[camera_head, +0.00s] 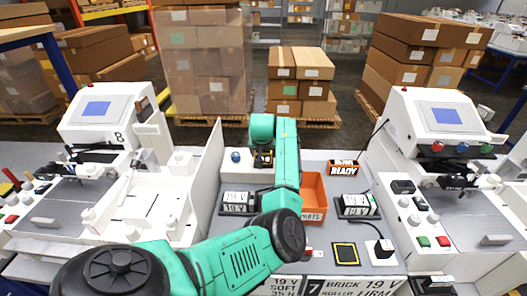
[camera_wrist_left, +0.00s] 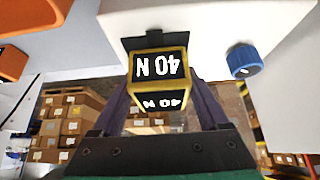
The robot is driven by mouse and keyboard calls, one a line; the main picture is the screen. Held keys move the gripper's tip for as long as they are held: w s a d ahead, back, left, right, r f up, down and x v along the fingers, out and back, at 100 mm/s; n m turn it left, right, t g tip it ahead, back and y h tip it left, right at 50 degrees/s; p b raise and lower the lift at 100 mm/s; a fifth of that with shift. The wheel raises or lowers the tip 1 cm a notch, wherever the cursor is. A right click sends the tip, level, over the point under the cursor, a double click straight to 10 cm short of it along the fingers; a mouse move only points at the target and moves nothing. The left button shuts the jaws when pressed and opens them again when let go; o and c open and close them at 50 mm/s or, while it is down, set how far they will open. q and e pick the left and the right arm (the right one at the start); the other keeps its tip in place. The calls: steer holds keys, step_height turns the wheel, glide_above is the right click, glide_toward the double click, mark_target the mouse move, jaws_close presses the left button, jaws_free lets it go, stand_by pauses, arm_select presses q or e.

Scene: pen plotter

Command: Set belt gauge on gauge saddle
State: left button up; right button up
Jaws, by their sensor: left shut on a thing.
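The belt gauge, a black block with yellow edges marked "40 N" (camera_wrist_left: 160,68), is between the fingers of my left gripper (camera_wrist_left: 163,108) in the left wrist view. The gripper is shut on it. In the head view my left gripper (camera_head: 263,160) is at a low white unit with a blue knob (camera_head: 236,156), at the back of the table. A dark bracket (camera_wrist_left: 154,40) shows against the white unit, right by the gauge; it may be the gauge saddle. I cannot tell whether gauge and bracket touch. My right gripper is not in view.
An orange parts bin (camera_head: 313,190) stands right of my left forearm. White machines (camera_head: 437,130) stand at both sides.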

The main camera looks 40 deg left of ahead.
arm_select(q)
steer(key=o, duration=1.4)
steer(key=shift+s+d+r, duration=0.15)
steer(key=shift+d+r, duration=0.05)
steer(key=shift+r, duration=0.25)
steer(key=b+v, duration=0.2)
steer(key=v, duration=0.9)
steer(key=shift+s+r+b, duration=0.1)
steer(key=shift+b, duration=0.2)
